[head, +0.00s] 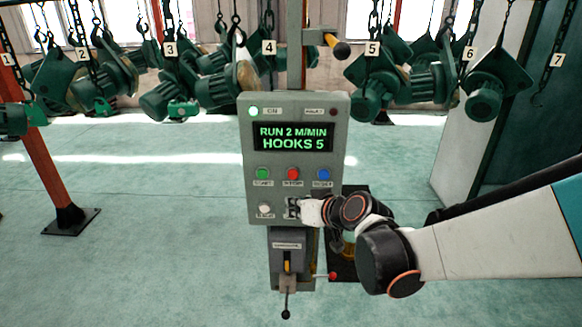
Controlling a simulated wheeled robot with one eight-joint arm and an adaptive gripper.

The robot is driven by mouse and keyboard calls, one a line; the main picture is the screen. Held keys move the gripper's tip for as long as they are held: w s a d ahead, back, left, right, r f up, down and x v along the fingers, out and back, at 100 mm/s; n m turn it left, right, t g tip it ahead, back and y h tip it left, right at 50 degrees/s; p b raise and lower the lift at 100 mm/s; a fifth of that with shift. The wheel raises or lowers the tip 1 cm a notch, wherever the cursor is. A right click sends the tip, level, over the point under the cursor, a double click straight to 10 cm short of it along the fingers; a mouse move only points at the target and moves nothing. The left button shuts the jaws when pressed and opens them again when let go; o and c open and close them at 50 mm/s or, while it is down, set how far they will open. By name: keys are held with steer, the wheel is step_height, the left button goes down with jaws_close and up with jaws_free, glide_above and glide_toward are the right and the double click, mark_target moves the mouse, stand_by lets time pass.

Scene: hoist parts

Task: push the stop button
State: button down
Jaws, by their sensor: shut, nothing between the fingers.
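The stop button (293,173) is a red round button in the middle of the row on the grey control panel (256,130). A green start button (263,173) is to its left and a blue button (324,174) to its right. The panel display (293,137) reads "RUN 2 M/MIN HOOKS 5", and the green ON lamp (254,111) is lit. My gripper (291,208) is shut and empty. It is at the lower part of the panel, below the red button, and covers what is behind it. Whether it touches the panel I cannot tell.
A white button (264,209) is left of my gripper. A box with a lever (288,246) is below the panel. Green hoist parts (485,85) hang on chains behind, by numbered tags. A red post (52,155) stands at left.

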mark_target(293, 174)
steer(key=shift+w+d+b, duration=0.2)
steer(key=shift+w+b, duration=0.1)
steer(key=shift+w, duration=4.95)
steer(key=shift+s, duration=0.85)
steer(key=shift+s, duration=0.15)
